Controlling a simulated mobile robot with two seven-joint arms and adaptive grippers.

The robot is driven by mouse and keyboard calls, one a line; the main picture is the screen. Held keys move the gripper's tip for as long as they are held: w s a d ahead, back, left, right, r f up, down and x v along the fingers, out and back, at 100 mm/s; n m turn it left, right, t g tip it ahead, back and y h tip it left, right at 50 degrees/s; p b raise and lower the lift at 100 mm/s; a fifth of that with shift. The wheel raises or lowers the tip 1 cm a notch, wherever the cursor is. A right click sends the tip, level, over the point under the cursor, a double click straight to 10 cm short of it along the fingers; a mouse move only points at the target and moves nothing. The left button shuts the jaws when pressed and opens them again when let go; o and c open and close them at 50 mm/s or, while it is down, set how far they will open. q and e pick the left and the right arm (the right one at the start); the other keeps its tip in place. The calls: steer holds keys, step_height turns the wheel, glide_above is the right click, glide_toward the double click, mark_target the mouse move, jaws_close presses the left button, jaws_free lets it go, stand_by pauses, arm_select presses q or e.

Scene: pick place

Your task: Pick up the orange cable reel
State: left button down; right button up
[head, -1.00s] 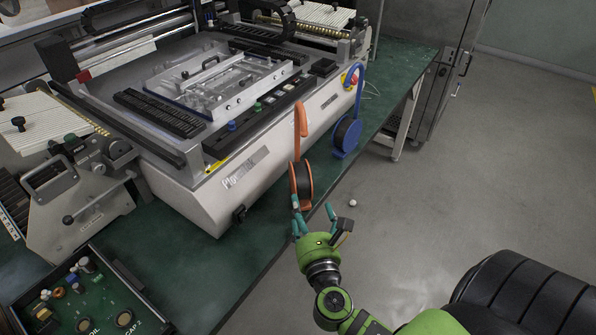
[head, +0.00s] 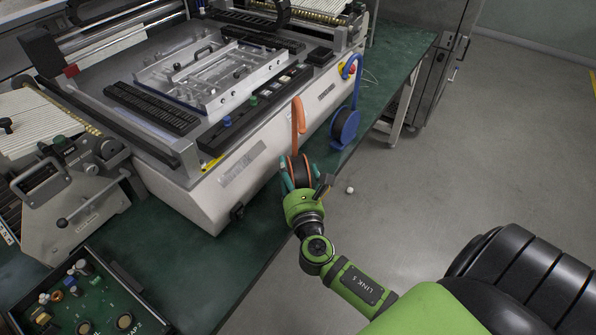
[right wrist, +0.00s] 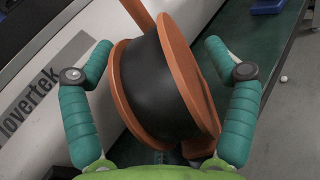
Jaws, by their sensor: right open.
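The orange cable reel (head: 298,122) stands upright on the green table beside the white machine, its tall orange handle pointing up and black cable wound between orange flanges. In the right wrist view the reel (right wrist: 165,85) fills the middle. My right gripper (head: 302,184) is open, with its teal fingers on either side of the reel's drum; in the right wrist view the gripper (right wrist: 160,80) shows gaps between the fingers and the flanges. The gripper's palm hides the lower part of the reel in the head view. My left gripper is not in view.
A blue cable reel (head: 346,122) stands farther back on the table (head: 272,232). The white machine (head: 235,165) is close on the left. A circuit board tray (head: 75,300) lies at the lower left. A small white ball (head: 349,190) is on the floor to the right.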

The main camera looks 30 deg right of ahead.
jaws_close()
steer(key=shift+r, duration=0.1)
steer(key=shift+r, duration=0.1)
